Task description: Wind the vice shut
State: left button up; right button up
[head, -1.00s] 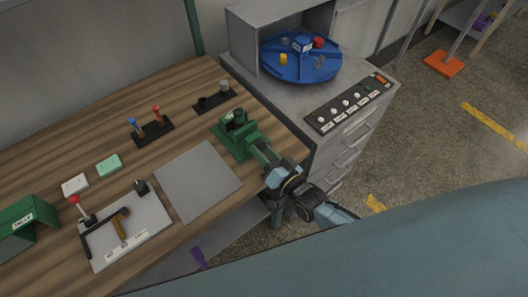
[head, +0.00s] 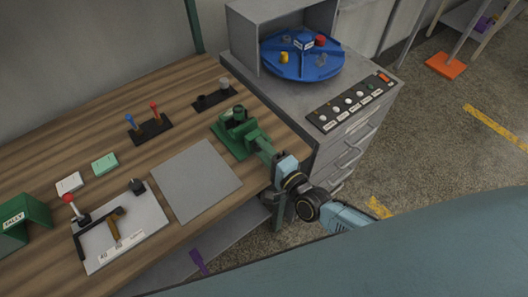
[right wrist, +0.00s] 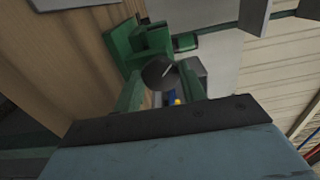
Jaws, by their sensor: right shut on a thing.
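The green vice (head: 236,133) stands at the right front edge of the wooden bench. In the right wrist view the green vice body (right wrist: 150,40) is at the top. My right gripper (head: 262,148) reaches in from the lower right at the vice's front end. In the right wrist view its two green fingers (right wrist: 160,86) are shut around a dark round handle part (right wrist: 158,71) of the vice. The fingers hide much of the handle. The gap between the vice jaws is too small to judge. My left gripper is not in view.
A grey mat (head: 196,180) lies left of the vice. A black holder (head: 215,96) stands behind it. A grey cabinet (head: 345,140) with a button panel (head: 350,103) and blue turntable (head: 303,62) is right of the bench. A tool board (head: 120,235) lies at the left.

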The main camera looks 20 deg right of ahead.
jog(key=shift+m+b, duration=0.45)
jog(key=shift+m, duration=0.75)
jog(key=o, duration=1)
jog(key=shift+s, duration=0.1)
jog(key=v, duration=1.3)
jog(key=shift+s+r, duration=0.1)
